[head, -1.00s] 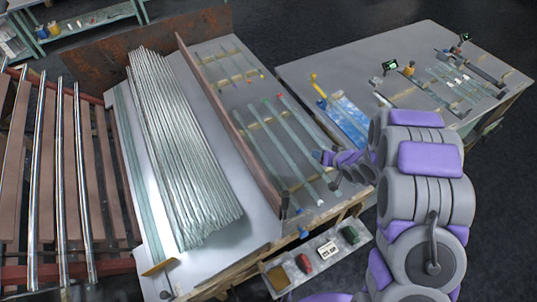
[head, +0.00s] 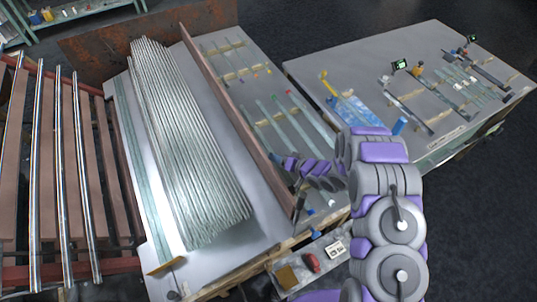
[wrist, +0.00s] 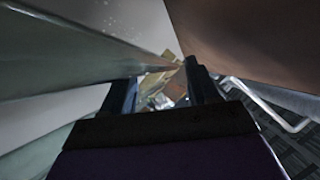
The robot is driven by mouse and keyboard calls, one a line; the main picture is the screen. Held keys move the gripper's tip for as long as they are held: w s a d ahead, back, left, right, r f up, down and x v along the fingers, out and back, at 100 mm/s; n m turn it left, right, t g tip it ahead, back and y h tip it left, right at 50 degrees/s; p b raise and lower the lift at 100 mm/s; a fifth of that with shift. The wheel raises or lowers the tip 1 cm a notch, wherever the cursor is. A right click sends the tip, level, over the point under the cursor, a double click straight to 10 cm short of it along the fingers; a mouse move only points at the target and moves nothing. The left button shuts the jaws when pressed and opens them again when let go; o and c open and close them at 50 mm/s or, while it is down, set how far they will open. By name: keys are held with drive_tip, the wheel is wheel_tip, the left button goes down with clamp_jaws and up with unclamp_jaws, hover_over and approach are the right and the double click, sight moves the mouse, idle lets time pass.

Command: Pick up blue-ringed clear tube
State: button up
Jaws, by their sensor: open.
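Several clear tubes lie side by side on wooden strips on the grey bench, right of the upright brown board. The leftmost of the long ones (head: 264,118) seems to be the blue-ringed tube; a small blue mark (head: 310,212) shows near the bench's front edge. My arm hides its middle, and I cannot tell the ring for sure. My gripper (head: 283,160) is over these tubes, close to the board. In the wrist view my gripper (wrist: 162,76) is open, with a beige support between the fingers, partly blurred. Large glass surfaces (wrist: 70,60) show at left, apparently nearby tubes.
The brown board (head: 232,110) stands beside my gripper and fills the wrist view's upper right (wrist: 255,40). A large stack of glass tubes (head: 185,140) lies left of it. A second bench (head: 400,75) with tools stands at right. A small tray (head: 290,268) sits below the front edge.

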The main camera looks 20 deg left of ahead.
drive_tip(key=shift+w+f, duration=0.1)
drive_tip(key=shift+w+d+f+b, duration=0.1)
drive_tip(key=shift+w+d+b, duration=0.2)
drive_tip(key=shift+d+b, duration=0.15)
drive_tip(key=shift+w+d+f, duration=0.15)
drive_tip(key=shift+w+d, duration=0.05)
drive_tip(key=shift+w+a+f+b, duration=0.1)
drive_tip(key=shift+w+a+b, duration=0.1)
drive_tip(key=shift+b, duration=0.1)
drive_tip(key=a, duration=0.1)
drive_tip(key=a+f, duration=0.1)
drive_tip(key=a, duration=0.1)
drive_tip(key=shift+w+a, duration=0.1)
drive_tip(key=shift+a, duration=0.05)
drive_tip(key=shift+a+f, duration=0.1)
drive_tip(key=shift+a, duration=0.25)
drive_tip(key=shift+c, duration=1.2)
drive_tip(key=shift+d, duration=0.2)
drive_tip(key=shift+c, duration=0.7)
drive_tip(key=shift+d+r, duration=0.25)
drive_tip(key=shift+d, duration=0.5)
drive_tip(key=c, duration=0.5)
drive_tip(key=shift+a, duration=0.15)
drive_tip(key=shift+c, duration=1.1)
drive_tip(key=shift+a+f, duration=0.15)
drive_tip(key=shift+a, duration=0.1)
clamp_jaws()
